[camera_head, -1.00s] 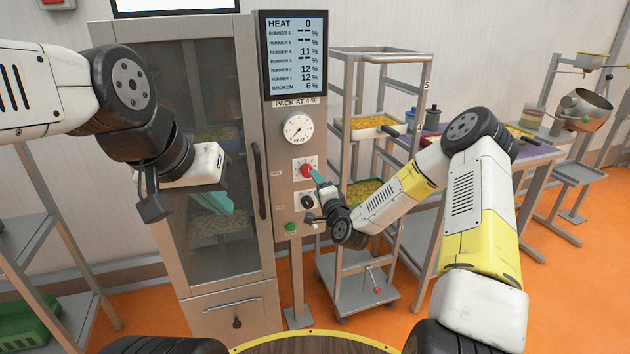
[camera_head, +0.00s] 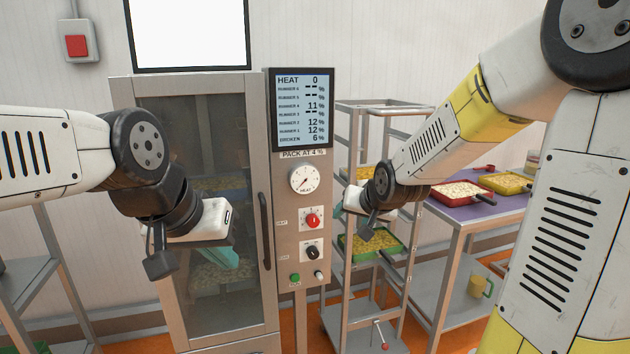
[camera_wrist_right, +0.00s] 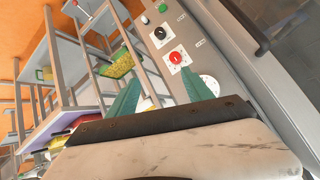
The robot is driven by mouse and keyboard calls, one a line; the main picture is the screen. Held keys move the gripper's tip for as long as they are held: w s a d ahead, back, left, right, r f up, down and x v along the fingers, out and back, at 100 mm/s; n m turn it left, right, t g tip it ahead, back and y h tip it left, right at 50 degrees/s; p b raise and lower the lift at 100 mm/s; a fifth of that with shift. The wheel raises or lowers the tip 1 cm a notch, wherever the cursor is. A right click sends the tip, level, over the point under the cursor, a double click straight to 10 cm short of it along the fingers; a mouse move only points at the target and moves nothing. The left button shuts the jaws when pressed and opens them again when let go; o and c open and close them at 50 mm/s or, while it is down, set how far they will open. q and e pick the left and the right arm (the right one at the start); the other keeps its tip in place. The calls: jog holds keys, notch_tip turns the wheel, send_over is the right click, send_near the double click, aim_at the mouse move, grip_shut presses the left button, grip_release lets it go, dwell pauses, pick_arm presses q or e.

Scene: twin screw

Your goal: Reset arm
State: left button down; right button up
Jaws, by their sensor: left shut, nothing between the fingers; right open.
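My left gripper (camera_head: 222,258) hangs in front of the glass door of the steel cabinet (camera_head: 122,92), its teal fingers shut and empty. My right gripper (camera_head: 345,205) is to the right of the control panel (camera_head: 287,228), in front of the rack, and clear of the panel. In the right wrist view its two teal fingers (camera_wrist_right: 165,92) are spread with nothing held between them. The red knob (camera_head: 312,219) is on the panel, below the heat dial (camera_head: 304,180) and above a black knob (camera_head: 312,252). The display (camera_head: 301,108) reads HEAT 0.
A wheeled rack (camera_head: 412,240) with trays of yellow pieces, including a green tray (camera_head: 372,243), stands right of the panel. A purple-topped table (camera_head: 466,212) holds red and yellow trays. A red wall button (camera_head: 77,45) is at upper left.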

jog(key=s+d+r+n+g, duration=0.1)
jog(key=s+d+r, duration=0.1)
jog(key=s, duration=1)
jog(key=s+d+r+g, duration=0.2)
jog(key=s+d+r, duration=0.1)
jog(key=s, duration=0.9)
jog(key=shift+s+r+n+h, duration=0.3)
jog(key=shift+r+n, duration=0.1)
